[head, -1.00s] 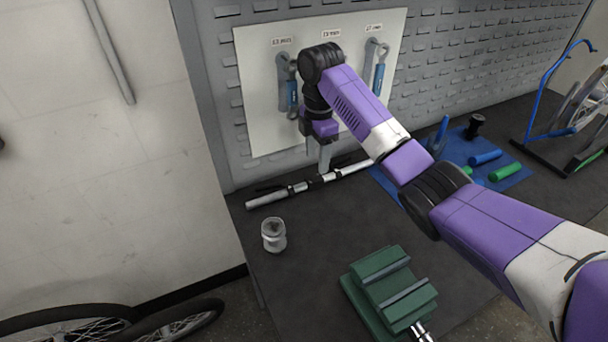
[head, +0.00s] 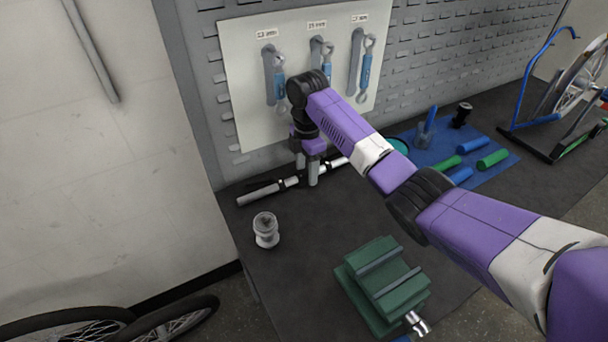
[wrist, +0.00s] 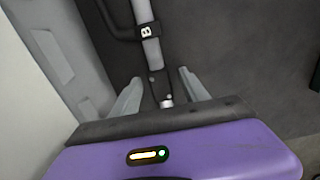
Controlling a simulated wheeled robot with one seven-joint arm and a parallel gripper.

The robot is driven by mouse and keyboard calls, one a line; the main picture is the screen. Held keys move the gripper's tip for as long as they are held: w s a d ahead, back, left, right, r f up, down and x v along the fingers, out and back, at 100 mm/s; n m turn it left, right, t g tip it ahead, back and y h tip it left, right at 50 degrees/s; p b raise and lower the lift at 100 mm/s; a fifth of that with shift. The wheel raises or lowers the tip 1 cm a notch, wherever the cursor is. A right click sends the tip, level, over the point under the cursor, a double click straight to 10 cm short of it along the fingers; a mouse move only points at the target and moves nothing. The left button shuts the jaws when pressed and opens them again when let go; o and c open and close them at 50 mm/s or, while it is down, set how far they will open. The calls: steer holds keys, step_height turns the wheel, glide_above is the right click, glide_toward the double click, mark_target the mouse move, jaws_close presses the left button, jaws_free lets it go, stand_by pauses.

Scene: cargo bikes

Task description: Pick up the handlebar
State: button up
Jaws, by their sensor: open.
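The handlebar appears to be the long silver bar with black clamps (head: 260,194) lying along the back of the dark bench, below the tool board. In the wrist view, its silver tube (wrist: 152,52) runs up from between my fingers, with a black clamp marked "B" and a black lever on it. My gripper (head: 307,173) points down over the middle of the bar. In the wrist view my gripper (wrist: 159,88) is open, one finger on each side of the bar. I cannot tell whether the fingers touch it. My gripper hides part of the bar.
A green vise (head: 385,285) sits at the front of the bench. A white board (head: 245,100) with hung wrenches is close behind. Blue and green grips lie on a blue mat (head: 420,155) to the right.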

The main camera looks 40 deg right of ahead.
steer(key=shift+c, duration=0.2)
jaws_close()
steer(key=shift+r, duration=0.15)
